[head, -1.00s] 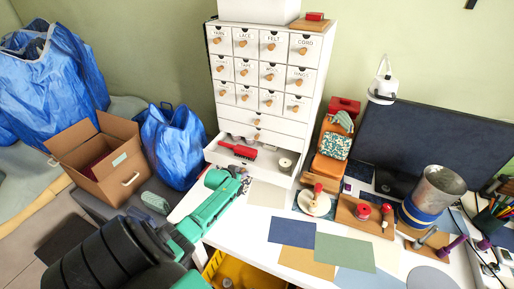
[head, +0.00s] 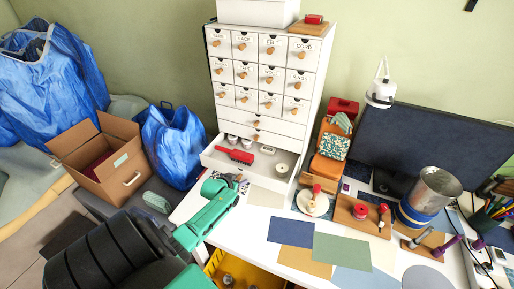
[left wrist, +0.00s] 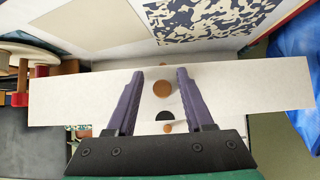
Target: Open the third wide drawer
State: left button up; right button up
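The white drawer cabinet (head: 306,133) has rows of small drawers above wide ones. Its third wide drawer (head: 208,161) is pulled out, with a red object and several small containers inside. My left gripper (head: 243,182) is at the front of this drawer, partly hiding it in the head view. In the left wrist view, my left gripper (left wrist: 160,73) has its fingers apart. The round wooden knob (left wrist: 163,89) on the white drawer front (left wrist: 250,85) shows between them, with a visible gap on either side. My right gripper is not in view.
The white desk (head: 235,233) holds coloured sheets (head: 291,232), a wooden board with stamps (head: 352,212) and a metal can (head: 436,186). A blue bag (head: 172,148) and a cardboard box (head: 98,165) stand left of the cabinet. A yellow bin (head: 240,270) is below the desk front.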

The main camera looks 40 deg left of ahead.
pick_arm(q)
jog(key=shift+r, duration=0.2)
jog(key=p+v, duration=0.2)
jog(key=shift+a+r+p, duration=0.1)
jog(key=shift+r+p, duration=0.15)
jog(key=shift+p, duration=0.15)
jog(key=shift+s, duration=0.25)
jog(key=shift+v, duration=0.95)
jog(key=shift+s+d+r+b, duration=0.2)
jog(key=shift+s+r+b, duration=0.1)
jog(key=shift+s, duration=0.1)
jog(key=v, duration=1.3)
jog(key=shift+r, duration=0.15)
jog(key=shift+s+d, duration=0.1)
jog(key=shift+s, duration=0.05)
